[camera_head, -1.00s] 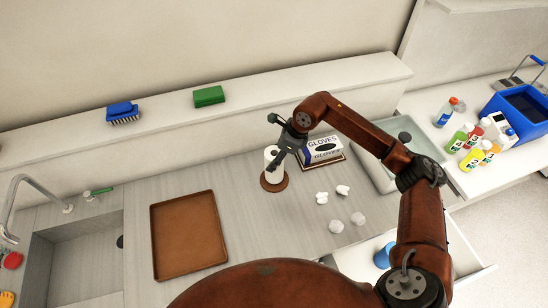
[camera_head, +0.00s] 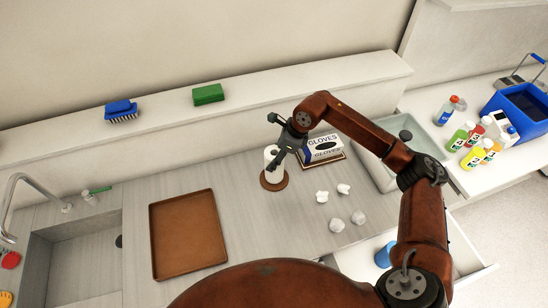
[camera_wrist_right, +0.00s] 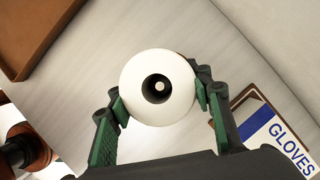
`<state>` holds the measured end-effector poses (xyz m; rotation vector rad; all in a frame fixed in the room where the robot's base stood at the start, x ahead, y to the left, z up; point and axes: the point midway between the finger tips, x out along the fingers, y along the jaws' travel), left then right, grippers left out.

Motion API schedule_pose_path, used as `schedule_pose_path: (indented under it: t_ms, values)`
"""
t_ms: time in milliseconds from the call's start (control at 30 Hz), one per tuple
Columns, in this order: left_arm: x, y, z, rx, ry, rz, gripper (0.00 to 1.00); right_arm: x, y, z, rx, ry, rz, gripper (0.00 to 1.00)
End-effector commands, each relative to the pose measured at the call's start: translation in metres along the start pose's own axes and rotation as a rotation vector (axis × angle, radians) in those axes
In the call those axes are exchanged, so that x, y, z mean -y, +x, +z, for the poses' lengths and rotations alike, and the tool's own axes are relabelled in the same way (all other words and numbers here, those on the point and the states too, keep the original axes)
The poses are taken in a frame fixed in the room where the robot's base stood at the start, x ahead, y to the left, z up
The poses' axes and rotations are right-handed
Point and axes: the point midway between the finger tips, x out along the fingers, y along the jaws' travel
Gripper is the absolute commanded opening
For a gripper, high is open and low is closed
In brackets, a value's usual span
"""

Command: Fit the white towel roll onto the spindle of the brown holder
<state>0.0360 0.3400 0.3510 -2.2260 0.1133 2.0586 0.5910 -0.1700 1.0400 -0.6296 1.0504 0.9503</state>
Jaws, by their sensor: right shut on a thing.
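The white towel roll (camera_head: 271,160) stands upright over the round brown holder (camera_head: 274,183), whose base shows around the roll's lower end. In the right wrist view the roll (camera_wrist_right: 143,103) is seen from above, and the pale spindle tip (camera_wrist_right: 158,87) shows inside its dark core. My right gripper (camera_head: 278,158) is shut on the roll, with one finger on each side; these green-padded fingers also show in the right wrist view (camera_wrist_right: 160,106). Whether the roll's bottom touches the base is hard to tell. My left gripper is not in view.
A gloves box (camera_head: 322,147) stands just right of the holder. Several crumpled white pieces (camera_head: 337,225) lie in front of it. A brown tray (camera_head: 188,235) lies to the left, beside the sink (camera_head: 75,262). Bare counter lies between tray and holder.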

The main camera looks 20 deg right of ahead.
Motion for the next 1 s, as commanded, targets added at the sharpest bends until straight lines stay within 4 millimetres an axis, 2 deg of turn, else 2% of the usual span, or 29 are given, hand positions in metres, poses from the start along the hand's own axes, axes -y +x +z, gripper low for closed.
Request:
schedule_pose_path:
  t_ms: [333,367,633,1000]
  values:
    - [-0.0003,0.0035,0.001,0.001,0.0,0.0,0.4,0.0,0.0035,-0.0011,0.001,0.0,0.0,0.16]
    - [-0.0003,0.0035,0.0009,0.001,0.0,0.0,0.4,0.0,0.0035,-0.0011,0.001,0.0,0.0,0.47]
    - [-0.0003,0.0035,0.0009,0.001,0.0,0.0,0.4,0.0,0.0037,-0.0013,0.001,0.0,0.0,0.66]
    - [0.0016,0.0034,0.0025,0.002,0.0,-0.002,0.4,0.0003,-0.0007,-0.0017,0.0,0.0,-0.001,0.67]
